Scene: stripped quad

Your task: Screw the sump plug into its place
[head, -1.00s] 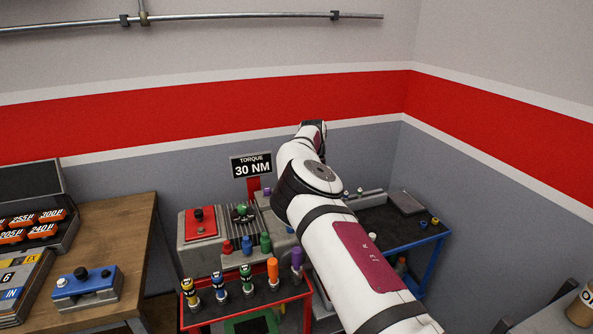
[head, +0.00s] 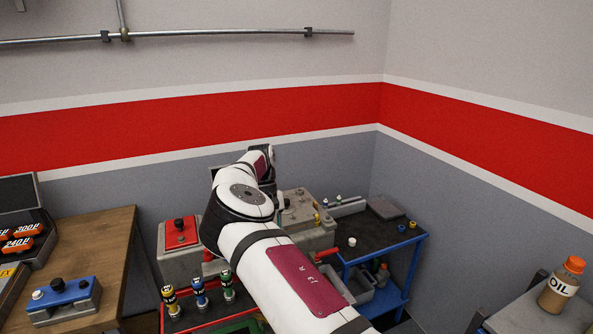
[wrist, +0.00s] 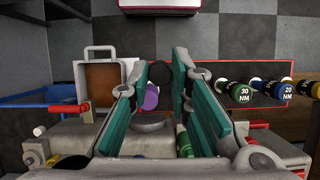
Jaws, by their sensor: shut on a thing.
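My gripper (wrist: 160,75) shows in the wrist view with its two teal-padded fingers closed on a dark round thing at the tips. I cannot tell from its shape whether this is the sump plug. A grey casting (wrist: 90,145) lies across the lower part of the wrist view, with a flat grey disc (wrist: 152,123) between the fingers. In the head view the grey casting (head: 297,212) stands behind my arm, which hides my gripper. No plug hole is clearly visible.
A purple piece (wrist: 151,97) and a green one (wrist: 184,141) are close to the fingers. Banded torque tools (wrist: 240,92) stand at right. A grey tray with brown inside (wrist: 103,86) is at left. An oil bottle (head: 562,285) stands at far right of the head view.

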